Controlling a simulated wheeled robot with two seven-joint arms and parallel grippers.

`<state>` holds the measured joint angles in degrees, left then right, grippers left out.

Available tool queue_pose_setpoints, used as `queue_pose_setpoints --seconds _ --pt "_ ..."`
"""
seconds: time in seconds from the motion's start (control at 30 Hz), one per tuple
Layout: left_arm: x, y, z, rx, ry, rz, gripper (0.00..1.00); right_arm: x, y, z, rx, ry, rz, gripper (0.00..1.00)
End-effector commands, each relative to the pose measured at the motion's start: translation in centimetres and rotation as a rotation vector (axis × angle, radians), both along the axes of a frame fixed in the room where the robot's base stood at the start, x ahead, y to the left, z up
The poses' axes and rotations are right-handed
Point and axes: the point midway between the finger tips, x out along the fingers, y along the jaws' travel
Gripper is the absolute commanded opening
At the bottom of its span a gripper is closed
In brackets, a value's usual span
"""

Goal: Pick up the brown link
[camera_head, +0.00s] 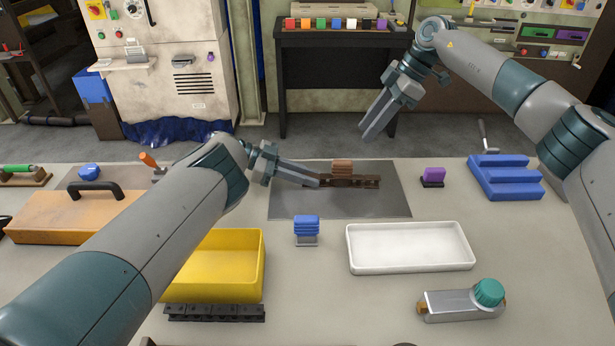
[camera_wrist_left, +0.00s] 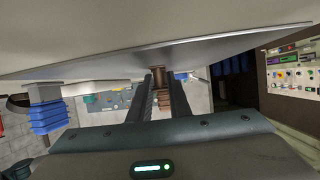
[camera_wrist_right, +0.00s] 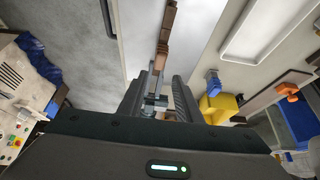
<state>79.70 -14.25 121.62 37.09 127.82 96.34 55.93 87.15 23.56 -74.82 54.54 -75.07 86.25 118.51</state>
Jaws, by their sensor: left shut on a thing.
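The brown link (camera_head: 355,182) is a dark brown notched bar over the grey mat (camera_head: 290,206), with a lighter reddish-brown block (camera_head: 342,167) beside its far side. My left gripper (camera_head: 317,181) is shut on the link's left end. The left wrist view shows brown (camera_wrist_left: 158,76) between its fingertips. I cannot tell whether the link touches the mat. My right gripper (camera_head: 370,134) is raised behind the mat, empty and apart from the link. In the right wrist view its fingers stand apart, with the link (camera_wrist_right: 168,22) beyond them.
A blue piece on a small stand (camera_head: 306,228) and a white tray (camera_head: 410,268) lie in front of the mat. A yellow bin (camera_head: 245,275) is at the left, a purple piece (camera_head: 433,174) and blue stepped block (camera_head: 500,183) at the right. The mat's right part is clear.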

Motion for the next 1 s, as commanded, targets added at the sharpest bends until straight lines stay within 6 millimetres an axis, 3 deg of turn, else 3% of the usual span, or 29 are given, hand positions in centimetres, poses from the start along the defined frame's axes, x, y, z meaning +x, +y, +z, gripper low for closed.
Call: queue_pose_setpoints --seconds 0.37,0.5,0.63,0.77,1.0 --pt "0.0 0.0 0.0 0.001 0.000 0.000 0.00 0.0 0.0 0.0 0.000 0.000 0.000 0.31" --pt "0.0 0.0 0.0 0.001 0.000 0.000 0.00 0.0 0.1 0.0 0.004 -0.005 0.005 0.62" --pt "0.0 0.0 0.0 0.001 0.000 0.000 0.00 0.2 0.9 0.0 0.028 -0.037 0.036 0.62" --pt "0.0 0.0 0.0 0.001 0.000 0.000 0.00 0.5 2.8 0.1 0.085 -0.113 0.105 0.62" --pt "0.0 0.0 0.0 0.001 0.000 0.000 0.00 1.2 8.6 1.0 0.259 -0.387 0.305 0.62"
